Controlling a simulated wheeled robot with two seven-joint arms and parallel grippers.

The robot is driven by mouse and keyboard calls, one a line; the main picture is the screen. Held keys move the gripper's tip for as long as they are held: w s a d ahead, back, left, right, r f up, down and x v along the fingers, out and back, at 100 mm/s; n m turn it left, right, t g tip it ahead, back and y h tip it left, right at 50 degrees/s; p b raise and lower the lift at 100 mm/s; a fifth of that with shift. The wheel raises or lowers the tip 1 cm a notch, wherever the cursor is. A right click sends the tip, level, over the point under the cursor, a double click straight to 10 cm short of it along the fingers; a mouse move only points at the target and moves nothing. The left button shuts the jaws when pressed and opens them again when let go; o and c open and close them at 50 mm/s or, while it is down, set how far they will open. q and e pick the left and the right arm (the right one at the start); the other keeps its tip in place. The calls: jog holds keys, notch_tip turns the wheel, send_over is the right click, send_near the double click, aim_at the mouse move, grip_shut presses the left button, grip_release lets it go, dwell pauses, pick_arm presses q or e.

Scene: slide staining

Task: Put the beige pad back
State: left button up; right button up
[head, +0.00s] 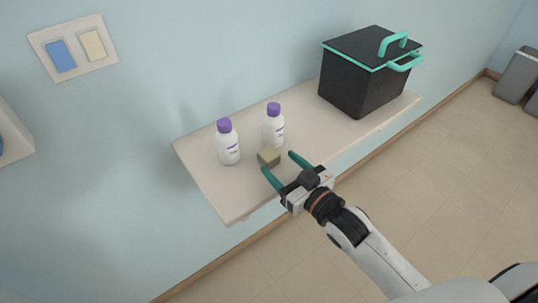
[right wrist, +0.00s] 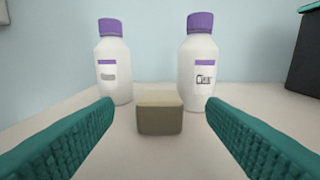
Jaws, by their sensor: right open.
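The beige pad (head: 268,157) is a small block on the wall shelf, in front of two white bottles. In the right wrist view the pad (right wrist: 160,113) sits centred ahead, between and just beyond the fingertips. My right gripper (head: 277,162) is open at the shelf's front side, its teal fingers pointing at the pad from either side. In the right wrist view the open fingers (right wrist: 160,104) do not appear to touch the pad. My left gripper is in neither view.
Purple-capped bottles (head: 228,143) (head: 273,125) stand close behind the pad. A black lidded box (head: 365,80) with teal handles occupies the shelf's (head: 320,140) right end. A wall panel (head: 73,48) holds a blue and a beige rectangle. Grey bins (head: 520,75) stand at far right.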

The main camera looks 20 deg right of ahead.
aim_at(275, 159)
jog(key=x, duration=0.4)
jog(key=c, duration=1.1)
